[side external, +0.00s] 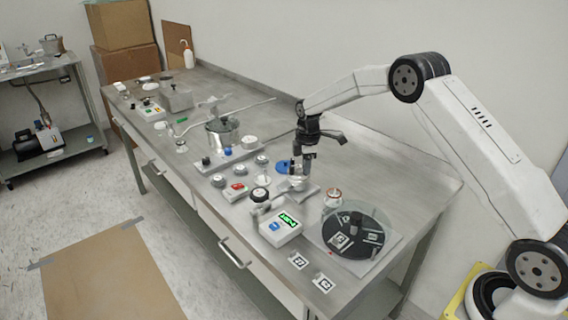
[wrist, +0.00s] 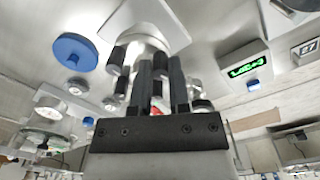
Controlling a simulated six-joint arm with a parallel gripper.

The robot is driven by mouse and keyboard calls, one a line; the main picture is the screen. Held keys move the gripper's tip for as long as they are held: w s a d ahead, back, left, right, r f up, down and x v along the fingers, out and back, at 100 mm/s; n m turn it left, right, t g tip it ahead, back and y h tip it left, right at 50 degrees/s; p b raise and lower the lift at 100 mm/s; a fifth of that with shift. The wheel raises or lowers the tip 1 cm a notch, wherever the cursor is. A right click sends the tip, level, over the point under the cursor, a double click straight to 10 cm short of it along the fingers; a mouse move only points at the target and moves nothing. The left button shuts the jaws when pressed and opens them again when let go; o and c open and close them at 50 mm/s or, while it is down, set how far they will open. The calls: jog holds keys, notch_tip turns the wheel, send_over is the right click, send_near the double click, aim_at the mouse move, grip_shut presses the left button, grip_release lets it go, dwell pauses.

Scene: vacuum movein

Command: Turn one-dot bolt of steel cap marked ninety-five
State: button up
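My gripper (side external: 304,160) points down over a steel fitting (side external: 296,185) near the middle of the bench. In the wrist view the steel cap (wrist: 146,44) is a shiny round body with dark bolts at its edge, one on the left (wrist: 117,58). My gripper's two dark fingers (wrist: 160,85) stand apart just in front of the cap. A dark upright piece, perhaps a bolt, shows between them. I cannot tell whether the fingers touch it. No dots or number ninety-five can be read on the cap.
A white box with a green display (side external: 284,226) stands in front of the fitting. A dark round disc under a clear cover (side external: 350,235) is to the right. A blue disc (wrist: 75,52) lies near the cap. A steel pot (side external: 222,137) and several small knobs crowd the left.

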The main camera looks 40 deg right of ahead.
jog(key=o, duration=0.4)
jog(key=shift+a+f, duration=0.1)
jog(key=shift+f, duration=0.1)
jog(key=shift+c, duration=0.2)
jog(key=shift+r, duration=0.1)
jog(key=shift+w+r, duration=0.1)
jog(key=shift+m, duration=0.4)
